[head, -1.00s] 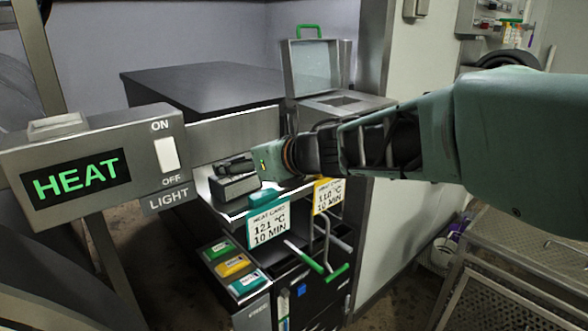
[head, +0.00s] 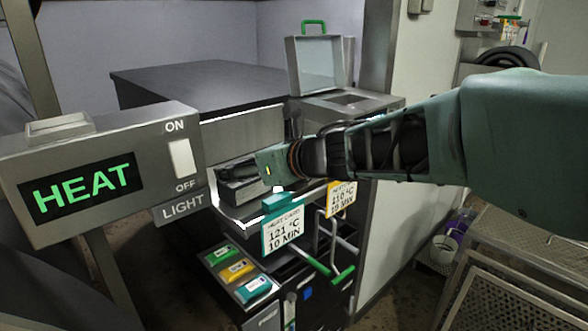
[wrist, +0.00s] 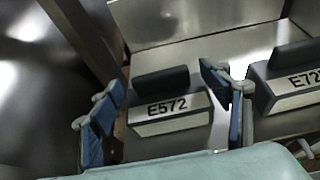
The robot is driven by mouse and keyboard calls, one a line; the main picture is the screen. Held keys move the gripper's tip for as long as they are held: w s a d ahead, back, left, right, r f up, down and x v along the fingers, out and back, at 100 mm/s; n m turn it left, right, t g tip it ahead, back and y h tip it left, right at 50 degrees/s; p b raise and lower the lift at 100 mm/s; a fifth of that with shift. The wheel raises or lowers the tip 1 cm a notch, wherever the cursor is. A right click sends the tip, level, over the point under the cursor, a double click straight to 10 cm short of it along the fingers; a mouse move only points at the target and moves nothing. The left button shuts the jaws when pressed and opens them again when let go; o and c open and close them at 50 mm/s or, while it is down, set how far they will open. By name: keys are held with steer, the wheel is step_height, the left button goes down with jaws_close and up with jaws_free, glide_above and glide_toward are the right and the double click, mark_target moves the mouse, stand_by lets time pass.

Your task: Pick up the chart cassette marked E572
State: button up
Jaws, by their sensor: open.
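The chart cassette marked E572 (wrist: 171,112) lies on a metal shelf in the wrist view, dark-topped with a pale label strip facing me. My gripper (wrist: 160,88) is open, with one blue-padded finger on each side of this cassette. Nothing is clamped; whether either finger touches it I cannot tell. In the head view my gripper (head: 226,177) is low over the grey cassette (head: 243,190) on the shelf, partly hiding it. The label is not readable there.
A second cassette, its label starting E72 (wrist: 295,92), sits close to the right finger. A HEAT display box (head: 85,185) stands at front left. Teal (head: 283,228) and yellow (head: 342,200) heat cards hang at the shelf's front, above green-ended handles (head: 342,275).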

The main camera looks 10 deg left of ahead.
steer(key=shift+d, duration=0.1)
steer(key=shift+c, duration=0.3)
steer(key=c, duration=1.3)
steer(key=shift+r, duration=0.2)
